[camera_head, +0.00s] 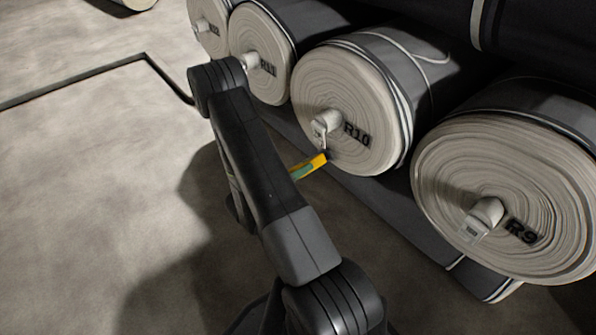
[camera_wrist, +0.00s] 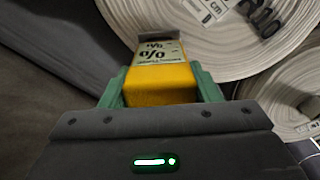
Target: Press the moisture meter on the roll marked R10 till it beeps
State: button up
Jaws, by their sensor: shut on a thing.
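The roll marked R10 (camera_head: 368,88) lies in a row with its pale, layered end face toward the floor area. Its black marking sits right of the core plug and a small tag. In the wrist view, the R10 end face (camera_wrist: 235,55) fills the top right. My gripper (camera_head: 297,173) is shut on the yellow moisture meter (camera_head: 314,164), by the lower left rim of R10.
Roll R9 (camera_head: 560,180) lies to the right, and roll R11 (camera_head: 273,45) to the left with another beyond it. Dark rolls are stacked above. Core plugs stick out of the faces. The concrete floor (camera_head: 90,180) at left is clear, crossed by a dark line.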

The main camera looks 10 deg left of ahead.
jog(key=shift+w+d, duration=0.4)
jog(key=shift+w, duration=0.1)
dwell(1.3)
jog(key=shift+a, duration=0.1)
jog(key=v, duration=0.7)
dwell(0.6)
dwell(0.4)
